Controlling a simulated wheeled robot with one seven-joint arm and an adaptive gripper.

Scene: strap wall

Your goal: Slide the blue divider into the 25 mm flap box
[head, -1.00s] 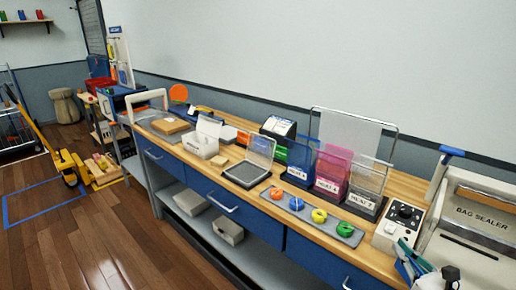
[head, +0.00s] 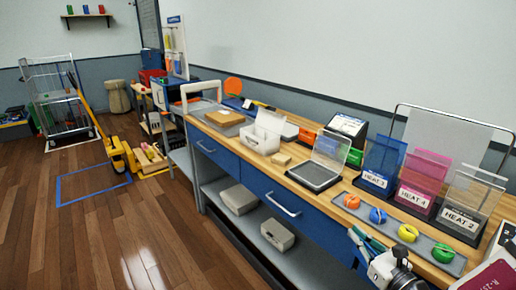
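A blue translucent panel (head: 384,155), perhaps the blue divider, stands upright in a holder labelled HEAT 3 on the bench. A small white box (head: 258,138) with a raised flap (head: 270,121) stands further left on the bench. Its label is too small to read, so I cannot tell whether it is the 25 mm one. My gripper (head: 362,240) is at the bottom right, in front of the bench edge, and is cut off below. It is apart from both the panel and the box. Its fingers are small and overlapping, and I see nothing clearly held.
Pink (head: 424,172) and clear (head: 474,193) panels stand right of the blue one. A clear-lidded tray (head: 314,176) and a small tan block (head: 281,159) lie between box and panels.

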